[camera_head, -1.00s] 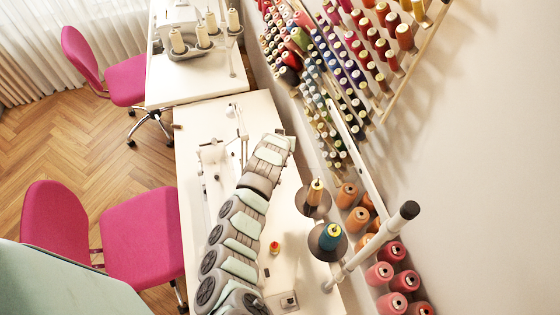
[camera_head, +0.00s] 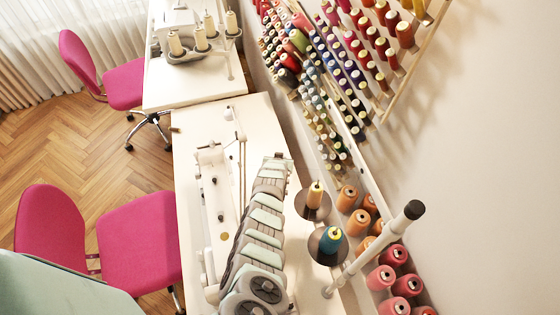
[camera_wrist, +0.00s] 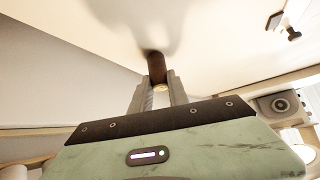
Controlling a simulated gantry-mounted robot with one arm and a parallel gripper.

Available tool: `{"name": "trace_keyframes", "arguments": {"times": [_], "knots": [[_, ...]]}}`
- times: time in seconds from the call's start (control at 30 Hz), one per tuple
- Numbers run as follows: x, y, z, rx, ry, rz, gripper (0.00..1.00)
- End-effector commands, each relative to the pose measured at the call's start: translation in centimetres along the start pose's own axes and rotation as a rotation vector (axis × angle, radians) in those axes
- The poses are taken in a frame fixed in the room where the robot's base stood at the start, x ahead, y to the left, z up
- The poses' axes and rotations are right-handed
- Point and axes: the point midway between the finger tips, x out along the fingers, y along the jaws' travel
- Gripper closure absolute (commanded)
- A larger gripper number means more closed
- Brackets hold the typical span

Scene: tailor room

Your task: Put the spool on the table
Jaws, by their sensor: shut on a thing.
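The dark brown spool (camera_wrist: 156,68) stands out between my two grey fingertips in the wrist view, with a pale end toward me. My gripper (camera_wrist: 157,90) is shut on it. A cream surface lies behind the spool, with a soft shadow at its far end; I cannot tell whether they touch. The white table (camera_head: 190,150) runs down the middle of the head view. My arm reaches over its right part, and I cannot make out the fingers or the held spool there.
A white sewing machine (camera_head: 212,200) stands on the table. A thread stand with a blue spool (camera_head: 330,240) and an orange-yellow spool (camera_head: 315,194) stands to the right. Wall racks hold many spools (camera_head: 400,285). A pink chair (camera_head: 138,238) is at left.

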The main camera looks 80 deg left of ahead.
Motion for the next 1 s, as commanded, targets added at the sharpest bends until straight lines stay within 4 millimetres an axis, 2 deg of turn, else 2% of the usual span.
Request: {"name": "trace_keyframes", "arguments": {"times": [0.33, 0.37, 0.6, 0.87, 1.0], "knots": [[0.3, -0.01, 0.27, 0.0, 0.0, 0.0, 1.0], [0.17, -0.01, 0.13, 0.0, 0.0, 0.0, 0.77], [0.14, -0.02, 0.11, 0.0, 0.0, 0.0, 0.57], [0.06, -0.03, 0.02, -0.001, 0.0, 0.0, 0.57], [-0.69, -0.03, -0.34, 0.0, -0.001, 0.0, 0.57]]}}
